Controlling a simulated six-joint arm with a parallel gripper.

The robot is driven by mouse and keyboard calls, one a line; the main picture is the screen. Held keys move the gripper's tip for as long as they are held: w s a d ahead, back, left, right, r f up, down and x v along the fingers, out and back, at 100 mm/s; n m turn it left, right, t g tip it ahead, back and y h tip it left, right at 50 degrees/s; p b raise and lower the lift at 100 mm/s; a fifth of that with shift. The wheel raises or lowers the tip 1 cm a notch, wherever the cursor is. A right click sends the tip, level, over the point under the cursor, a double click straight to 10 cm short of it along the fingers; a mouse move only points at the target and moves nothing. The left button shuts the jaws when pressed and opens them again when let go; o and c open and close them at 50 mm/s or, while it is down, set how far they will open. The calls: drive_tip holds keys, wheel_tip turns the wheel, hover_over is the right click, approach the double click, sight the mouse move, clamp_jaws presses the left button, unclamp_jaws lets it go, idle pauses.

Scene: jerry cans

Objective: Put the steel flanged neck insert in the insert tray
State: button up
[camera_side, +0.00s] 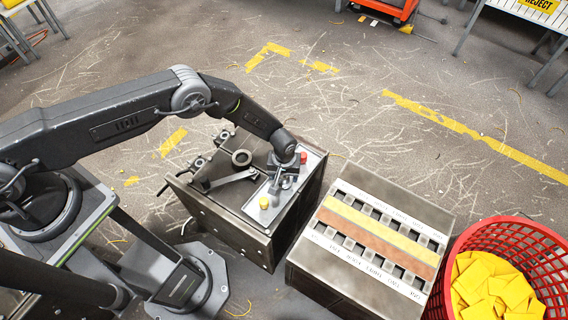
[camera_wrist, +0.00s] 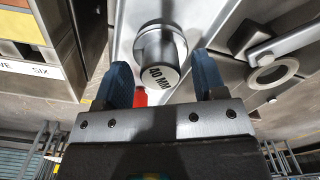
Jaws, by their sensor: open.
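A steel round piece (camera_wrist: 160,52) stands on a pale plate, its wide end face marked with what looks like "30 MM". I cannot tell whether it is the flanged neck insert or a gauge. My gripper (camera_wrist: 162,75) is open in the wrist view, its blue fingers apart on either side of that piece, with gaps visible. In the side view my gripper (camera_side: 284,180) is low over the bench block's plate. A steel ring (camera_side: 242,157) sits beside a lever on the block and also shows in the wrist view (camera_wrist: 272,71). The slotted box, probably the insert tray (camera_side: 425,206), has numbered slots and yellow and orange strips.
The bench block (camera_side: 255,240) carries a yellow knob (camera_side: 264,203), a red knob (camera_side: 303,157) and clamps. A red basket (camera_side: 505,225) of yellow pieces stands to the right of the slotted box. A narrow gap separates block and box.

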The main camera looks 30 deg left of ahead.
wheel_tip(320, 180, up, 11)
drive_tip(key=shift+r, duration=0.15)
drive_tip(key=s+a+r+m+t, duration=0.1)
drive_tip(key=a+r, duration=0.3)
drive_tip(key=r, duration=1.1)
drive_tip(key=a+r+m+t, duration=0.1)
drive_tip(key=a+r, duration=0.3)
drive_tip(key=r, duration=1.1)
drive_tip(key=s+a+r+m+t, duration=0.1)
drive_tip(key=s+a+r, duration=0.2)
drive_tip(key=s, duration=0.5)
drive_tip(key=s+a+r+m+t, duration=0.1)
drive_tip(key=s+a+r, duration=0.2)
drive_tip(key=s+r, duration=0.3)
drive_tip(key=s+a+r+m+t, duration=0.1)
drive_tip(key=s+a+r, duration=0.2)
drive_tip(key=s, duration=0.7)
wheel_tip(320, 180, up, 2)
drive_tip(key=shift+a+t, duration=0.25)
drive_tip(key=shift+t, duration=0.05)
